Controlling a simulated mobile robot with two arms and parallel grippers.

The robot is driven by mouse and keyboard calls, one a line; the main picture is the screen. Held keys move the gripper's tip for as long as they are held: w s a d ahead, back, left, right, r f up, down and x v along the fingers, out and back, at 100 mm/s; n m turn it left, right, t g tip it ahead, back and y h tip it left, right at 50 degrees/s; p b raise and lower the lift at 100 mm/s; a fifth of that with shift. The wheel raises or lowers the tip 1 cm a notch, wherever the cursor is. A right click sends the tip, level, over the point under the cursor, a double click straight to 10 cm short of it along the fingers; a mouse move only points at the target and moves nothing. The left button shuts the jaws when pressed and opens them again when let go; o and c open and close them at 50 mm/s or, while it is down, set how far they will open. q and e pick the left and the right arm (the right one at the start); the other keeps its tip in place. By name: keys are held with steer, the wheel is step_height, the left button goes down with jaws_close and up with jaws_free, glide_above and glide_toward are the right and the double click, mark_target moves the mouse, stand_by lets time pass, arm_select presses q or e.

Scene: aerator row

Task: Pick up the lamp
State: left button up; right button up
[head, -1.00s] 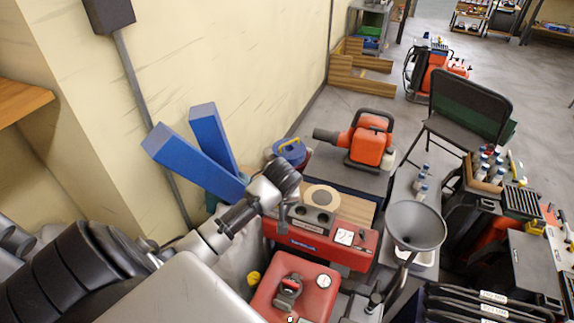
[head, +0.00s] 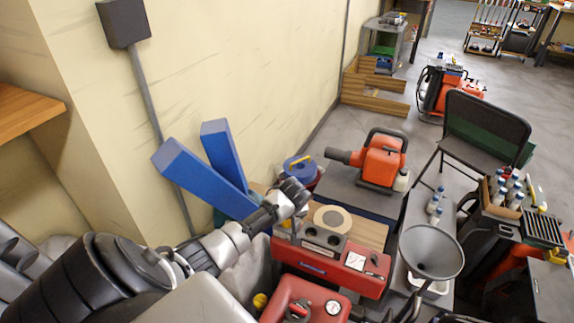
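No thing shows plainly as the lamp. A grey, wide cone on a thin grey stem (head: 432,250) stands at the lower right of the head view, its open side facing up; I cannot tell whether it is the lamp or a funnel. My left arm comes in from the lower left, and its end with the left gripper (head: 292,193) is beside the blue beams and above the left end of a red toolbox. The gripper is left of the cone and apart from it. Its fingers are too small and dark to read. My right gripper is not in view.
Blue beams (head: 200,180) lean at the wall. The red toolbox (head: 330,270) carries a tape roll (head: 332,219). An orange machine (head: 381,160) sits on a dark grey top. A black chair (head: 484,125) and a bottle rack (head: 508,188) stand right.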

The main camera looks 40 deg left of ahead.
arm_select(q)
steer(key=shift+w+a+f, duration=0.1)
steer(key=shift+a+f, duration=0.1)
steer(key=shift+f, duration=0.25)
steer(key=c, duration=1)
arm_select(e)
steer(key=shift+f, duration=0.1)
arm_select(q)
steer(key=shift+r, duration=0.1)
steer(key=shift+c, duration=0.2)
